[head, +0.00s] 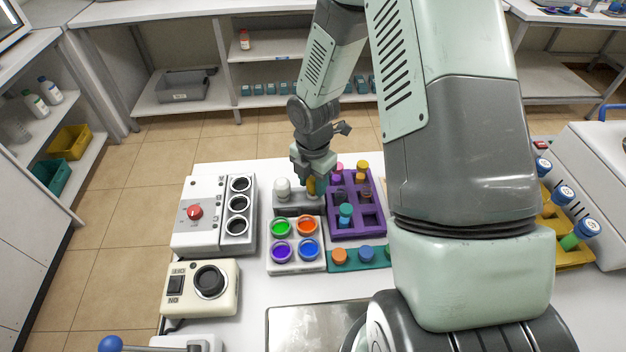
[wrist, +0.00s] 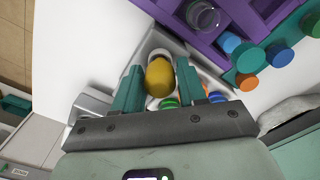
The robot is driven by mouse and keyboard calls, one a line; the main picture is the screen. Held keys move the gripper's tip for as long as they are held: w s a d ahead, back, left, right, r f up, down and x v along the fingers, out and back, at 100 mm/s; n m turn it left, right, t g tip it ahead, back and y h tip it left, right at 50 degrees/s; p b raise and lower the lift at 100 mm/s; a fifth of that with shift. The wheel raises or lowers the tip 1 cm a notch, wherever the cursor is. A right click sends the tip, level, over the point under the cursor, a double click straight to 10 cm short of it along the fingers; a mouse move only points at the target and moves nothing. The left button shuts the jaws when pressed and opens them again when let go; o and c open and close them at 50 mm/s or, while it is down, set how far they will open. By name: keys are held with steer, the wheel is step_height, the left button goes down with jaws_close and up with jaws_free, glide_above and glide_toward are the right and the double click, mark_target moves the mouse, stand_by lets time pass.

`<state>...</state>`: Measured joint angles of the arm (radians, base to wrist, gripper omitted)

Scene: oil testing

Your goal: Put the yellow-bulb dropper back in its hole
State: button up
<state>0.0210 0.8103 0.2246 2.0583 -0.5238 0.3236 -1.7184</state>
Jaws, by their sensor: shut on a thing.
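The yellow-bulb dropper (wrist: 159,78) is between the two teal fingers of my gripper (wrist: 160,88), which is shut on its bulb. In the head view a little of the yellow bulb (head: 311,186) shows under my gripper (head: 315,180). It is above the right part of the grey holder block (head: 298,210). A white-bulb dropper (head: 282,188) stands upright in the left part of that block. The yellow-bulb dropper's lower part and its hole are hidden, so I cannot tell whether its tip is inside the hole.
A white tray (head: 272,266) with green, orange, purple and blue round wells lies in front of the holder. A purple rack (head: 352,232) with capped bottles stands close on the right. A device with a red knob (head: 195,212) is on the left.

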stand_by(0.3)
steer(key=o, duration=0.8)
steer(key=shift+c, duration=0.2)
step_height(320, 180, up, 11)
steer(key=shift+f, duration=0.1)
steer(key=s+d+r+m+t+h, duration=0.1)
steer(key=s+d+r+m, duration=0.25)
steer(key=r+m, duration=0.35)
steer(key=s+d+r+m+t+h, duration=0.15)
steer(key=s+r+m, duration=0.25)
steer(key=r, duration=0.4)
steer(key=s+d+r+m+t+y, duration=0.1)
steer(key=s+r+m+t+y, duration=0.1)
steer(key=s+r+m, duration=0.9)
steer(key=s+m+t, duration=0.1)
steer(key=s+m, duration=0.1)
steer(key=m, duration=0.2)
steer(key=shift+s+d+m, duration=0.2)
steer(key=shift+m, duration=0.1)
